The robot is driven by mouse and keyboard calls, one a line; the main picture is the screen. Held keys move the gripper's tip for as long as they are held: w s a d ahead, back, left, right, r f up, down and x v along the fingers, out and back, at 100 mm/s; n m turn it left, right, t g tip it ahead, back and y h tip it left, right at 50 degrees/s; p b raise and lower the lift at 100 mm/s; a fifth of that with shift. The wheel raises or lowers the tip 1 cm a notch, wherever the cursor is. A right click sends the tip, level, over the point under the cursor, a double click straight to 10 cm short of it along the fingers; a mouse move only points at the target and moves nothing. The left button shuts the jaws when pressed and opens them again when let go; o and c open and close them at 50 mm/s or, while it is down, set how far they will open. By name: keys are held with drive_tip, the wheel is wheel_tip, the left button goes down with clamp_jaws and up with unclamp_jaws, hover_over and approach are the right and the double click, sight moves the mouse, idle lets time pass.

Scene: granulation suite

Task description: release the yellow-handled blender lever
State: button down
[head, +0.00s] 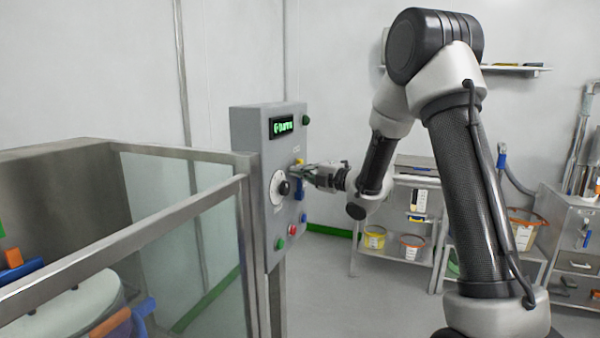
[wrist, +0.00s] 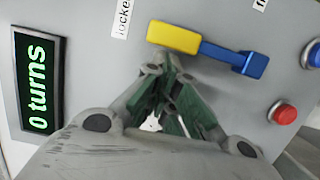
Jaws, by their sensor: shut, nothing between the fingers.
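The blender lever has a yellow handle (wrist: 172,37) and a blue arm with a blue block end (wrist: 236,58). In the wrist view it lies across the grey panel, its yellow end near a label (wrist: 121,17) that reads "locke", cut off by the frame edge. In the head view the yellow handle (head: 299,162) is partly hidden by my gripper. My gripper (wrist: 166,62) is shut and empty, its fingertips just below the yellow handle in the wrist view. I cannot tell whether they touch it. In the head view my gripper (head: 293,171) is at the control box.
A display (wrist: 38,82) reads "0 turns". A red button (wrist: 284,113) and a blue button (wrist: 313,55) are near the lever. The panel also carries a dial (head: 276,198). A glass-walled guard (head: 190,215) stands left; shelving with tubs (head: 374,238) stands behind.

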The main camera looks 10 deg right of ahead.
drive_tip(key=shift+w+d+r+m, duration=0.15)
drive_tip(key=shift+w+d+m, duration=0.05)
drive_tip(key=shift+w+m, duration=0.1)
drive_tip(key=shift+d, duration=0.1)
drive_tip(key=w+d+f+m+g, duration=0.1)
drive_tip(key=w+d+m+g, duration=0.1)
drive_tip(key=w+d+m, duration=0.4)
drive_tip(key=shift+w+f+m+g, duration=0.3)
drive_tip(key=shift+w+m+g, duration=0.1)
drive_tip(key=shift+w+m, duration=1)
drive_tip(key=shift+s+d+f, duration=0.1)
